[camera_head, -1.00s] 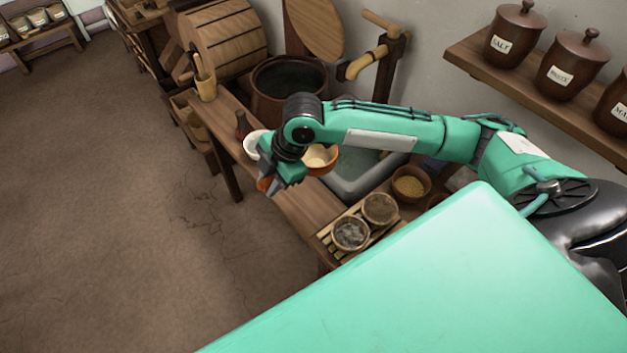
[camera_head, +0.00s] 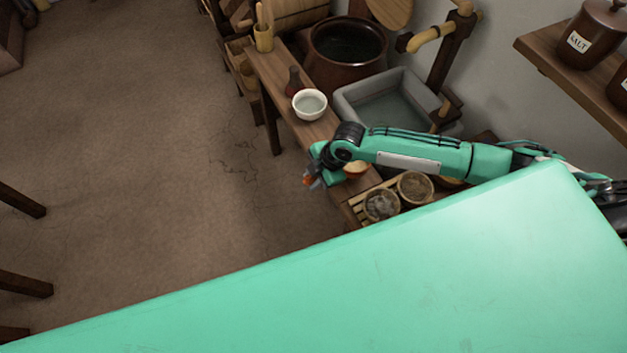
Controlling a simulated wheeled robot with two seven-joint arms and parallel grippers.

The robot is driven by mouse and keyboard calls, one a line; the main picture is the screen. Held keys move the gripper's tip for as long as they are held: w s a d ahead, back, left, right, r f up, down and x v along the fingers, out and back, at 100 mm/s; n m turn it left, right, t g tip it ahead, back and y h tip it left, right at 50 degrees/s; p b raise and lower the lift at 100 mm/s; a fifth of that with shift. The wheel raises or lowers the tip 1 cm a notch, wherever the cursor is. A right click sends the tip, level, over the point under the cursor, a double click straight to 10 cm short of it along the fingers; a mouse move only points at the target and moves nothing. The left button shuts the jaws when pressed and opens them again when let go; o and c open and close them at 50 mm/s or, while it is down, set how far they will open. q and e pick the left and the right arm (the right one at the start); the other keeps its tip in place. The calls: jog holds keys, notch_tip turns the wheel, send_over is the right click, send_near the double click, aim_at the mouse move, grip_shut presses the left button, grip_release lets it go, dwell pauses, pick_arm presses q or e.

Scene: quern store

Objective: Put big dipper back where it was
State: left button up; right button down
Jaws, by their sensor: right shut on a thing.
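My right gripper (camera_head: 318,174) hangs at the front edge of the wooden bench (camera_head: 286,84), its jaws partly hidden by the wrist. It is shut on what looks like the big dipper. The dipper's tan-orange bowl (camera_head: 357,171) shows on the right, just under my forearm, and a small orange-red bit shows at the left of the fingers. The middle of the dipper is hidden by the gripper. I cannot tell whether its bowl touches the bench. My left gripper is not in view.
Behind are a grey basin (camera_head: 390,101) and a brown vat (camera_head: 347,52). A jar shelf (camera_head: 570,66) is upper right. Floor at left is open.

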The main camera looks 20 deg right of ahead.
notch_tip(320, 180, down, 3)
jog(key=shift+r, duration=0.1)
jog(key=shift+f, duration=0.25)
jog(key=c, duration=1.2)
grip_release()
jog(key=shift+o, duration=0.2)
jog(key=shift+r, duration=0.15)
jog(key=b+v, duration=0.1)
jog(key=v, duration=1.1)
